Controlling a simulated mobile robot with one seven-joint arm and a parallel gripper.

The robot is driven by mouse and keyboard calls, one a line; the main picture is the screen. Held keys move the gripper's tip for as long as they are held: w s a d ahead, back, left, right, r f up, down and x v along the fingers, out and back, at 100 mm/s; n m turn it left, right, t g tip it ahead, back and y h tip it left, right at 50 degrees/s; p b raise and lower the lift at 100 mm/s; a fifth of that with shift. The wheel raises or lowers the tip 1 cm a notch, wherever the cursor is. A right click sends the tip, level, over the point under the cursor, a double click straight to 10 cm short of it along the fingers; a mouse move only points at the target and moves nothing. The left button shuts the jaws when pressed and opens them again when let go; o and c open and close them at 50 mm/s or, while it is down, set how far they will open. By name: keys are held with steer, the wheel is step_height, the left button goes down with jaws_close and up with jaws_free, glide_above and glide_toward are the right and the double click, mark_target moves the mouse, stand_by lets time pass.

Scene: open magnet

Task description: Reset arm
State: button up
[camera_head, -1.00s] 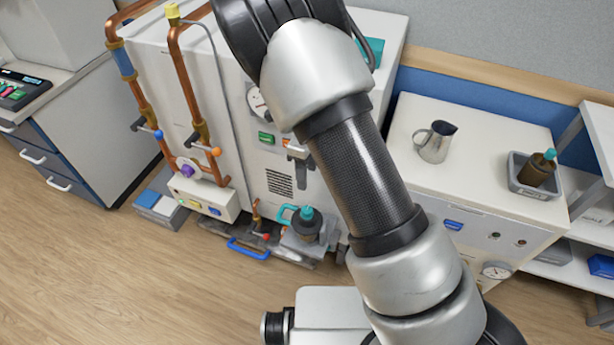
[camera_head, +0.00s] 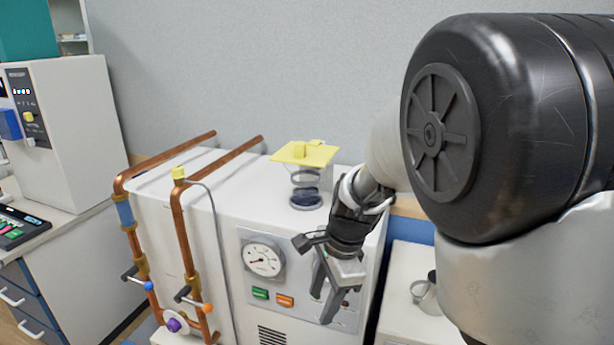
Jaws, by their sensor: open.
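My gripper (camera_head: 334,309) hangs in front of the white machine (camera_head: 225,245), near the right part of its front panel. Its two dark fingers point down and are spread apart, with nothing between them. My arm comes in from the right and its large dark joint covers much of the right side of the view. It hides part of the wall and counter behind it.
The machine carries a gauge (camera_head: 263,257), green and orange buttons, and copper pipes (camera_head: 186,240) at its left. A glass vessel with a yellow top (camera_head: 305,155) stands on it. A metal jug (camera_head: 426,293) stands on the right-hand counter, partly hidden by my arm.

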steer(key=s+d+r+n+t+h, duration=0.1)
steer(key=s+d+r+n+t, duration=0.1)
steer(key=s+d+r+n, duration=0.45)
steer(key=s+d+r+n+t+h, duration=0.15)
steer(key=s+d+r+n, duration=0.25)
steer(key=s+r+n, duration=0.55)
step_height(320, 180, up, 12)
steer(key=s+m+p, duration=0.1)
steer(key=p, duration=1.3)
steer(key=shift+s+d+m+t, duration=0.15)
steer(key=shift+s+m+t, duration=0.15)
steer(key=shift+t, duration=0.15)
steer(key=shift+r, duration=0.1)
